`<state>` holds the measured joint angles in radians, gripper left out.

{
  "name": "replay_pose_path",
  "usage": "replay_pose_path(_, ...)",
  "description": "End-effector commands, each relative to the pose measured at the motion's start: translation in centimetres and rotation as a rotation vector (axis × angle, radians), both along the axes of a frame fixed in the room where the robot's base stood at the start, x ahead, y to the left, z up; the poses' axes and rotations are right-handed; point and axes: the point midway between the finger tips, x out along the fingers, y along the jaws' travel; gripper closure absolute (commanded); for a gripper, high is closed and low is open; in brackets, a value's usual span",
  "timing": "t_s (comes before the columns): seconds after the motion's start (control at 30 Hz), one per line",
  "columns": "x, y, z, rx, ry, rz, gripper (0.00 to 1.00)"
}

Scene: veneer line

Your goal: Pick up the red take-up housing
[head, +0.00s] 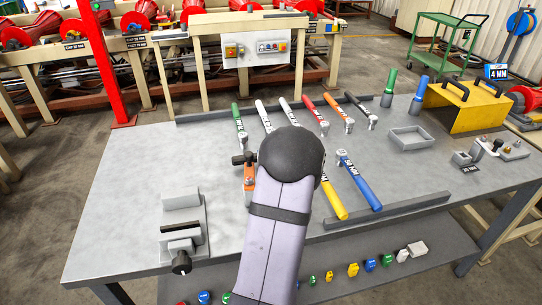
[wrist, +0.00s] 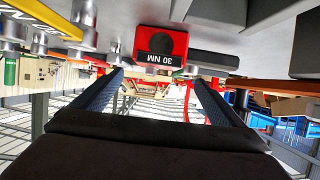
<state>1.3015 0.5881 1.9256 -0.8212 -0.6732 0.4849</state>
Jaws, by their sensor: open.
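In the wrist view a red housing (wrist: 161,44) with a dark round opening and a "30 NM" label sits against the grey bench top, which appears upside down. My gripper (wrist: 158,80) is open, its two dark fingers apart and pointing towards the housing. The housing shows beyond and between the fingertips, and nothing is held. In the head view my arm's dark wrist and pale link cover the bench middle. They hide my fingers, and I cannot make out this housing there.
Several coloured-handled wrenches, including a blue one (head: 358,180), lie around my arm on the bench (head: 125,205). A grey fixture (head: 182,225) stands at left. An empty grey tray (head: 409,139) and a yellow stand (head: 466,107) are at right.

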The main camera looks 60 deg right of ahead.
Motion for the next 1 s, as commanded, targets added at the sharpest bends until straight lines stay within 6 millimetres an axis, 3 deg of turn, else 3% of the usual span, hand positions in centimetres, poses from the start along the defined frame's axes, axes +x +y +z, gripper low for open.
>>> replay_pose_path(0.27,0.4,-0.5,-0.2,0.000,0.000,0.000,0.08)
replay_pose_path(0.7,2.8,-3.6,-1.9,-0.001,0.001,-0.001,0.08)
replay_pose_path(1.0,3.1,-3.8,-2.1,-0.001,0.000,-0.002,0.08)
